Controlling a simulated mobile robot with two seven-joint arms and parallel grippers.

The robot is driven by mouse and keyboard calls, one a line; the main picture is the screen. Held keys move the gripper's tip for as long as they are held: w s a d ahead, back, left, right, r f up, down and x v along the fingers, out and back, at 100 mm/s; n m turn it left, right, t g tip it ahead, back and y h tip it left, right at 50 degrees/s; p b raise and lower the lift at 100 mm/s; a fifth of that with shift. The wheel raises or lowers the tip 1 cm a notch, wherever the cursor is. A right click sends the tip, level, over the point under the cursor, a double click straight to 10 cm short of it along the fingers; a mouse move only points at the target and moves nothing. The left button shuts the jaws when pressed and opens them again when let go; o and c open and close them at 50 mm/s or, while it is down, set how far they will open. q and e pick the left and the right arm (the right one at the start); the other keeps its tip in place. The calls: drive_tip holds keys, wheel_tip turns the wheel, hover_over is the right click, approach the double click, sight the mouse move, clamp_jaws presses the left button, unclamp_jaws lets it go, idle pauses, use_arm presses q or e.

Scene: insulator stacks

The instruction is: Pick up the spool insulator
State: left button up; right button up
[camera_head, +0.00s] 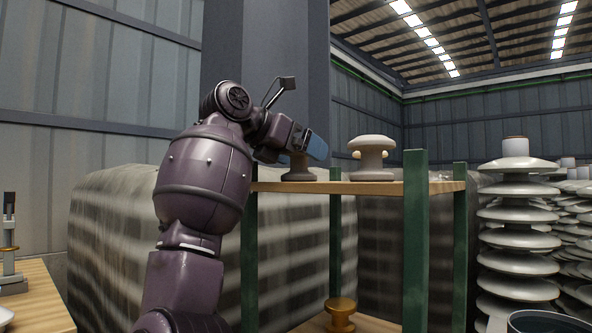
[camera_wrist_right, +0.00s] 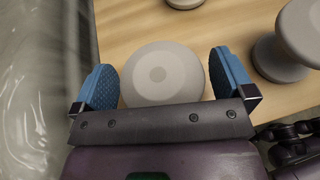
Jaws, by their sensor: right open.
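A grey spool insulator (camera_head: 299,172) stands upright near the left end of the wooden shelf top, its upper part hidden behind my gripper. My right gripper (camera_head: 308,146) is at its top. In the right wrist view, the insulator's round pale top (camera_wrist_right: 158,75) lies between the two blue fingers of the open right gripper (camera_wrist_right: 165,85). The left finger looks very close to its rim; I cannot tell whether it touches. A second, paler insulator (camera_head: 372,158) with small knobs stands to the right on the same shelf. My left gripper is not in view.
The shelf top (camera_head: 437,187) has green posts, one rising at the front right. A brass-coloured spool (camera_head: 341,313) stands on the lower shelf. Tall disc stacks (camera_head: 516,235) stand right.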

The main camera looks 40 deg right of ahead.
drive_tip(key=shift+s+r, duration=0.1)
drive_tip(key=c, duration=1.1)
drive_tip(key=shift+r, duration=0.1)
wheel_tip(320, 180, up, 20)
drive_tip(key=p, duration=0.6)
drive_tip(key=shift+p, duration=0.3)
